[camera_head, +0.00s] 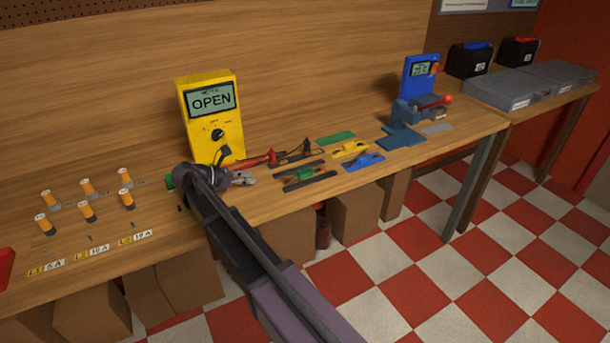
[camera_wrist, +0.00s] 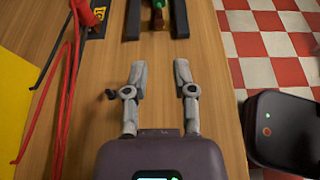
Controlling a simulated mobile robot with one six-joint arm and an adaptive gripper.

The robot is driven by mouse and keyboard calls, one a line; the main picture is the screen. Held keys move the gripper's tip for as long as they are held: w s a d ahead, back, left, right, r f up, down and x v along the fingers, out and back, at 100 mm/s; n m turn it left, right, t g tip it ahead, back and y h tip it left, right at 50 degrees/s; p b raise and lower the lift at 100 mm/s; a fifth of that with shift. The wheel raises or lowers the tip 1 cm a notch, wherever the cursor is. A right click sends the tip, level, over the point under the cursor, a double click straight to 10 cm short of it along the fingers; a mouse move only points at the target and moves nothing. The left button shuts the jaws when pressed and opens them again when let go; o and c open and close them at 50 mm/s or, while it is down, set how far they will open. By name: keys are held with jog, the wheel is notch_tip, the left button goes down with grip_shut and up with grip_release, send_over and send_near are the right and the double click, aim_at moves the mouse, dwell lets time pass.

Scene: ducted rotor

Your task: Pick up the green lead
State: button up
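A small lead with a green part (camera_head: 305,173) lies between two black rails on the wooden bench, right of the yellow meter. In the wrist view its green end (camera_wrist: 158,3) shows at the top edge between the rails, mostly cut off. My gripper (camera_wrist: 160,68) is open, with bare bench between its fingers. It is short of the rails and apart from the lead. In the head view my gripper (camera_head: 243,178) is low over the bench in front of the meter, partly hidden by my arm.
The yellow meter (camera_head: 211,117) reads OPEN, with red and black probes beside it; red cables (camera_wrist: 68,95) run left of my gripper. Yellow (camera_head: 351,149) and blue (camera_head: 364,161) pieces lie beyond the rails.

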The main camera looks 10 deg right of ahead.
jog(key=b, duration=0.3)
send_near(287, 179)
jog(key=shift+x, duration=2.1)
jog(key=shift+d, duration=0.15)
jog(key=shift+b+x, duration=1.15)
jog(key=shift+x, duration=1.3)
grip_shut()
